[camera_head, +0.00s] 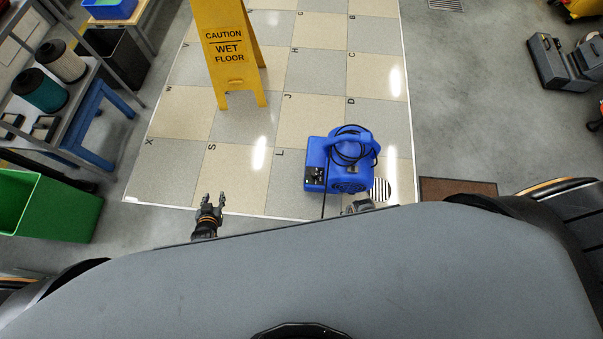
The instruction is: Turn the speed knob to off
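A blue blower machine (341,163) with a handle and a coiled black cord stands on the tiled floor, right of centre. A small dark control panel (315,176) is on its left side; the speed knob there is too small to make out. My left gripper (213,197) is left of the machine and well apart from it, with its two fingers spread and nothing between them. Part of my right arm (358,207) shows just below the machine; its fingers are hidden behind my body, so its opening does not show.
A yellow wet floor sign (228,50) stands behind my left gripper. A green bin (45,207) and shelving with filters (62,60) are at the left. A brown mat (458,189) and a grey case (562,62) are at the right. Tiles between gripper and machine are clear.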

